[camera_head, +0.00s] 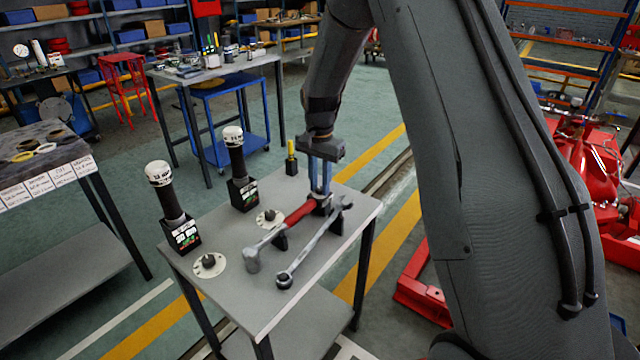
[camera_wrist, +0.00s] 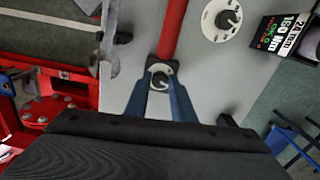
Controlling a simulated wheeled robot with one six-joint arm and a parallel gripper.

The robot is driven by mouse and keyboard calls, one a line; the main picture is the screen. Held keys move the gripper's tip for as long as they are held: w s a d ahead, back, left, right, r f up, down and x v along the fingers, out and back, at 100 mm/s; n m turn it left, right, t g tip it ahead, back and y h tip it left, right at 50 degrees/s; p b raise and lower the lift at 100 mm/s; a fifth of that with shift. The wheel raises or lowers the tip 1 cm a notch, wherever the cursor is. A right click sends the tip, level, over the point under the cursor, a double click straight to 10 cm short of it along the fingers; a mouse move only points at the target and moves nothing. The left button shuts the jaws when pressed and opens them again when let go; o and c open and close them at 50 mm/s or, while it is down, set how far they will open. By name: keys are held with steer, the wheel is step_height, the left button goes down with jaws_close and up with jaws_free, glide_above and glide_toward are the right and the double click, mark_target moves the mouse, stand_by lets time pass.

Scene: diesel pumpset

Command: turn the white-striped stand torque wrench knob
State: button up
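My gripper (camera_head: 320,197) points down at the right part of the small grey table. Its two blue fingers are apart, on either side of a small dark knob (camera_wrist: 160,80) on a pale dial; I cannot tell whether they touch it. In the head view this knob is hidden by my gripper. Two other dial knobs, one left (camera_head: 209,262) and one in the middle (camera_head: 268,216), stand clear of it. Two black stands hold white-capped torque wrenches, one left (camera_head: 163,190) and one behind (camera_head: 236,160). A smaller yellow-topped tool (camera_head: 291,158) stands at the back.
A red-handled hammer (camera_head: 299,214) and a metal wrench (camera_head: 312,245) lie on supports right beside my gripper. The grey table (camera_head: 232,300) has bare room at its front. Red machinery (camera_head: 590,150) stands to the right.

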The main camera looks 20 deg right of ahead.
mark_target(320, 188)
steer(key=o, duration=0.3)
steer(key=shift+r, duration=0.1)
step_height(320, 188, up, 8)
steer(key=shift+f+b, duration=0.2)
steer(key=shift+b, duration=0.7)
steer(key=s+f+n, duration=0.3)
steer(key=s+n, duration=0.6)
steer(key=s, duration=2.1)
steer(key=shift+f+t, duration=0.15)
steer(key=shift+t, duration=0.15)
steer(key=shift+d, duration=0.1)
